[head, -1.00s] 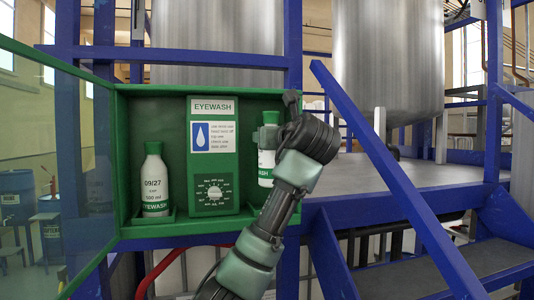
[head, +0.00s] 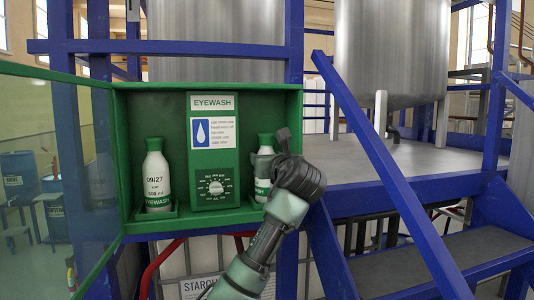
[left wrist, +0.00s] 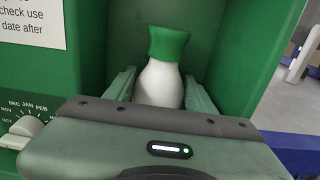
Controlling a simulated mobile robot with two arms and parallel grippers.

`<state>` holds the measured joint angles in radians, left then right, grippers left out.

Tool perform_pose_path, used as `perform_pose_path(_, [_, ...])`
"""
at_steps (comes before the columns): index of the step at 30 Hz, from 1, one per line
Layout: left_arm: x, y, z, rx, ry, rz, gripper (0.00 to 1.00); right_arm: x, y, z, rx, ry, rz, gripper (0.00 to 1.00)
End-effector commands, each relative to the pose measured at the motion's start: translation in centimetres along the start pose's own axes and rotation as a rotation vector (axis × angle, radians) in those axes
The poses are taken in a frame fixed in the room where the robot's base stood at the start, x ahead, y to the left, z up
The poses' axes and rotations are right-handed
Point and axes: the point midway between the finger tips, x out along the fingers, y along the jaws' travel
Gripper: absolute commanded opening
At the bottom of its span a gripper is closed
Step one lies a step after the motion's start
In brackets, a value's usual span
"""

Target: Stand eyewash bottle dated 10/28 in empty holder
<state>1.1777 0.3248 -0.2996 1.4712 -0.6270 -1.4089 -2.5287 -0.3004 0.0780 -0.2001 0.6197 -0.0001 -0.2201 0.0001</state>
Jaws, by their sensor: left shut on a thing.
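A white bottle with a green cap (head: 265,139) and a green-banded label is at the right side of the open green eyewash cabinet (head: 173,100). It stands upright. Its date is not readable. My left gripper (head: 267,168) is shut around its body, and the left wrist view shows the bottle (left wrist: 160,84) between the two fingers, cap above them. The bottle's base is low, near the cabinet's right-hand floor; I cannot tell whether it touches, and the right holder is mostly hidden. A second bottle marked 09/27 (head: 157,178) stands in the left holder (head: 150,214).
A central panel (head: 213,165) with a sign and a month dial (head: 216,188) divides the cabinet. Its clear door (head: 50,165) is swung open to the left. A blue diagonal rail (head: 385,160) and steps are to the right of my arm.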

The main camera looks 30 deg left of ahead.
Motion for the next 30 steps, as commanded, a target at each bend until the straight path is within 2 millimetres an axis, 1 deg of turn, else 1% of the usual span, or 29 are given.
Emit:
perform_pose_path(1, [-0.1,0.1,0.2,-0.003,-0.006,0.0,0.0,0.0,0.0,0.0,0.0,0.0,0.0,0.76])
perform_pose_path(8, [0.0,0.0,0.0,-0.002,-0.005,0.0,0.0,0.1,0.0,0.0,0.001,0.0,0.001,0.76])
perform_pose_path(9, [0.0,0.0,-0.2,0.0,0.0,0.0,0.6,0.1,0.1,0.0,0.001,0.0,0.001,0.76])
perform_pose_path(11, [0.0,0.0,-0.2,0.0,0.0,0.0,0.77,0.1,0.1,0.0,0.001,0.0,0.001,0.76])
perform_pose_path(22, [-0.1,0.0,0.0,-0.001,0.0,-0.001,0.77,0.2,0.2,0.0,0.0,0.0,0.002,0.76])
perform_pose_path(26, [-1.6,-0.1,-0.4,-0.002,-0.002,-0.002,0.77,1.5,0.2,0.1,0.0,0.0,0.003,0.76])
perform_pose_path(30, [-4.6,-0.1,-0.6,-0.004,-0.005,-0.005,0.77,3.4,0.2,0.3,0.0,0.0,0.003,0.76])
